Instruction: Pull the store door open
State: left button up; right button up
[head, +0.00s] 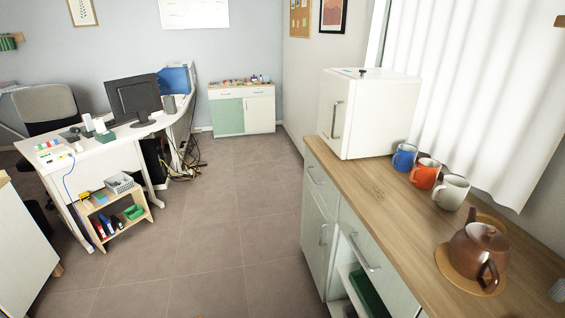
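No door here is plainly marked as a store door, and I cannot tell which one it is. A door (316,248) with a vertical handle is on the front of the wooden-topped counter at the right and looks shut. A small white cabinet (384,118) on that counter has a shut door with a vertical handle (337,119). Neither of my grippers is in view.
The counter top (390,205) bears blue (404,157), orange (425,174) and white (451,192) mugs and a brown teapot (479,252). A desk (90,165) and low shelf (125,222) stand left. The tiled floor (210,240) between is clear.

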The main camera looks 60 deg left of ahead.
aim_at(319, 228)
jog(key=u, duration=1.5)
jog(key=i+j, duration=0.15)
jog(key=i, duration=0.4)
jog(key=i+j+u, duration=0.1)
jog(key=i, duration=0.45)
